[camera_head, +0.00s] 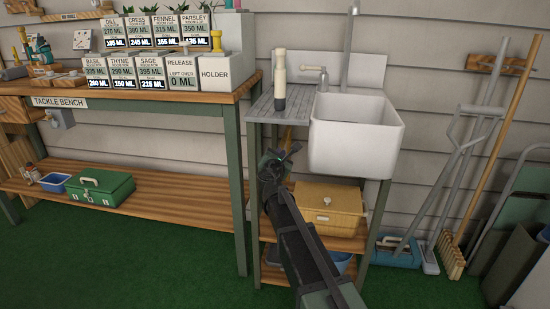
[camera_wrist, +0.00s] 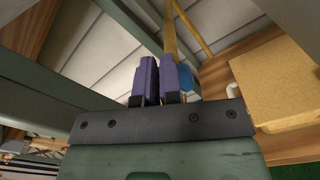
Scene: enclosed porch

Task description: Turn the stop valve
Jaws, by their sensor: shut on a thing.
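My gripper (camera_head: 287,152) is in front of the space under the sink, just below the draining board. In the wrist view my gripper's two purple fingers (camera_wrist: 158,72) are close together. A blue part (camera_wrist: 186,78), which looks like the stop valve's handle, shows at the right finger, partly hidden by it. A brass-coloured pipe (camera_wrist: 170,38) rises behind the fingers. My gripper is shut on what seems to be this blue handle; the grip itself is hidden. The valve cannot be made out in the head view, and its angle is unclear.
The white sink (camera_head: 355,135) is above and right of my gripper. A yellow box (camera_head: 330,208) stands on the shelf below. Green legs frame the stand. The tackle bench (camera_head: 150,108) is at left; a broom (camera_head: 452,262) leans at right.

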